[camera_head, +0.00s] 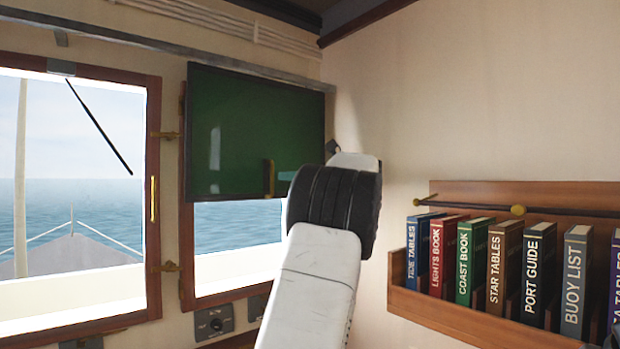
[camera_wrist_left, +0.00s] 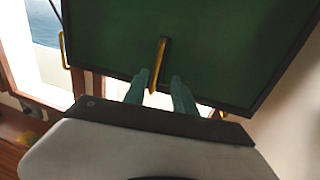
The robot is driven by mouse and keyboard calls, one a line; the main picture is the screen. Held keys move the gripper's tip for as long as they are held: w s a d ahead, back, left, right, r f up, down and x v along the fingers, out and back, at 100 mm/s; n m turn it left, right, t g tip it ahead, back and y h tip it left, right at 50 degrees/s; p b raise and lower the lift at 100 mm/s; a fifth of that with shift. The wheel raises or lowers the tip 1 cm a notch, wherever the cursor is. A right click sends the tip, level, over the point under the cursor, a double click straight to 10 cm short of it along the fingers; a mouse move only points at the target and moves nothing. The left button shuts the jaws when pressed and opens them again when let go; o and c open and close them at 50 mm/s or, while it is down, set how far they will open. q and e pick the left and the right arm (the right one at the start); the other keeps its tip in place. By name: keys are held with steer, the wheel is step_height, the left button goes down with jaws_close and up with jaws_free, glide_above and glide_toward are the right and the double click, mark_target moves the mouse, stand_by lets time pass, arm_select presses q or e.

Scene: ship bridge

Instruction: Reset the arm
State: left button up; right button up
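My left arm rises from the bottom middle of the head view and ends near a dark green panel (camera_head: 240,125) with a black frame. A brass handle (camera_head: 268,178) sits on the panel's lower right part. My left gripper (camera_head: 287,176) shows only as a bit of teal finger beside the handle, mostly hidden by my wrist. In the left wrist view, the two teal fingers of the gripper (camera_wrist_left: 160,85) stand apart. The lower end of the handle (camera_wrist_left: 160,60) appears between them, with a visible gap on its right side; I cannot tell whether it touches a finger. My right gripper is not in view.
A wooden wall rack (camera_head: 470,320) with several labelled books, such as the Port Guide (camera_head: 537,270), is to the right of my arm. A wood-framed window (camera_head: 153,240) is at the left. A small switch box (camera_head: 212,322) is below the panel.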

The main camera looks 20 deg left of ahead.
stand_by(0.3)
arm_select(q)
steer(key=s+f+n+h, duration=0.4)
steer(key=s+f+h, duration=0.15)
steer(key=f, duration=0.35)
steer(key=s+f+n+h, duration=0.4)
steer(key=s+f, duration=0.2)
steer(key=f, duration=0.2)
steer(key=s+d+f+n+h, duration=0.5)
steer(key=s+d+f+n, duration=0.1)
steer(key=s+d, duration=0.5)
steer(key=s+d+f+n+h, duration=0.4)
steer(key=s+d+f+n, duration=0.3)
steer(key=s+d, duration=0.5)
steer(key=shift+s+d+f+h, duration=0.2)
steer(key=shift+s+f+h, duration=0.25)
steer(key=shift+s, duration=0.8)
